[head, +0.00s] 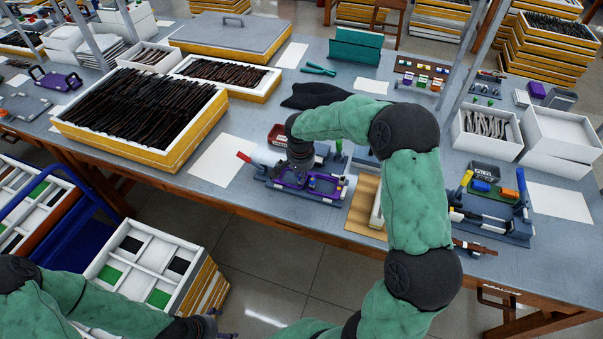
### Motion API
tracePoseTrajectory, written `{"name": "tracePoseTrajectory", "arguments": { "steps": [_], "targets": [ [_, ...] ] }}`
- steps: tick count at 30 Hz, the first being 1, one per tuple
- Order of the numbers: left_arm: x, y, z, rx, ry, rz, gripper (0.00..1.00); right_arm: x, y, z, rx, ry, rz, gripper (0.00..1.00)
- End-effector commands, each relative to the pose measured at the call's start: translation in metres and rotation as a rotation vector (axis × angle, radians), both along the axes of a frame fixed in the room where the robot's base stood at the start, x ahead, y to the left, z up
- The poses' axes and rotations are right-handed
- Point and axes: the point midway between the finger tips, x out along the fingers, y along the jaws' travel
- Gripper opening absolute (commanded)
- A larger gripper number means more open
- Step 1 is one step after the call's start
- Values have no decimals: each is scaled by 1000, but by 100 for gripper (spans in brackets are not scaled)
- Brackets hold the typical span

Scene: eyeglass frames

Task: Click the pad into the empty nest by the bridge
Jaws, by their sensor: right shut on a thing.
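My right gripper (299,172) points down over the purple fixture (328,196) on the table, at its left part. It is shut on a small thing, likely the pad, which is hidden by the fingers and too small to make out. The eyeglass frame's bridge and the empty nest cannot be told apart at this size. Whether the held thing touches the fixture cannot be seen. My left gripper (222,323) is low at the bottom edge, in front of the table and away from the fixture; its fingers are too unclear to judge.
A large tray of dark frames (190,147) stands left of the fixture. A red bin (278,134) sits just behind it. A wooden board (362,208) and a second fixture (492,222) are to the right. A compartment box (150,262) stands below the table's front edge.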

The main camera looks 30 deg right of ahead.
Motion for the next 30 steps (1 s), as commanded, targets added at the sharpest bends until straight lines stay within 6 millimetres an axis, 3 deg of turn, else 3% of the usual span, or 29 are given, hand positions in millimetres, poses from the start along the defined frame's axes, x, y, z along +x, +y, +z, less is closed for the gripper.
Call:
{"name": "tracePoseTrajectory", "arguments": {
  "steps": [11, 12, 14, 30],
  "targets": [
    [0, 0, -2, 0, 0, 0, 82, 0, 0, -2, 0, 0, 0, 0],
    [0, 0, -2, 0, 0, 0, 82, 0, 0, -2, 0, 0, 0, 34],
    [0, 0, -2, 0, 0, 0, 82, 0, 0, -2, 0, 0, 0, 50],
    [0, 0, 3, 0, 0, 0, 82, -1, 0, 5, -1, -1, 0, 50]
  ]
}}
